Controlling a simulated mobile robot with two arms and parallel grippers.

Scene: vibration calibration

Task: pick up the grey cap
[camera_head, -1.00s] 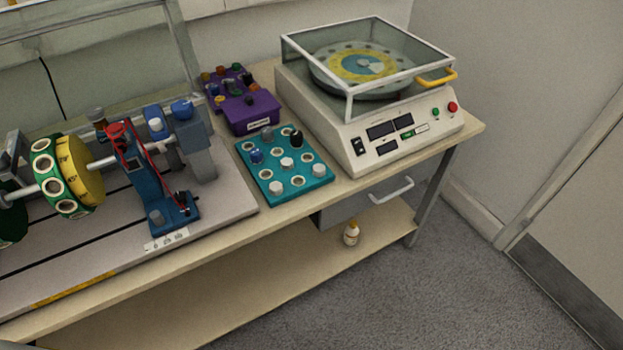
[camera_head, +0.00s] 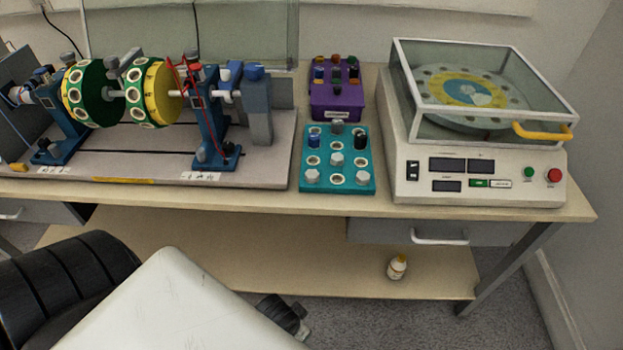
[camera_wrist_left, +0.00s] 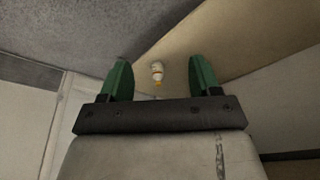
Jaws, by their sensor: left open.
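A teal block (camera_head: 309,187) with round holes stands on the bench, left of the white machine. Several pale grey hexagonal pieces, one at the centre (camera_head: 337,159), sit in other places, beside a blue and a black one. I cannot tell for sure which piece is the grey cap. My left arm enters the head view at bottom left, below the bench front. My left gripper (camera_wrist_left: 160,77) is open and empty in the left wrist view, its green fingers apart. My right gripper is not in view.
A purple box (camera_head: 337,104) with coloured knobs stands behind the teal block. A white machine (camera_head: 480,190) with a clear lid is to the right, a rotor rig (camera_head: 150,165) to the left.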

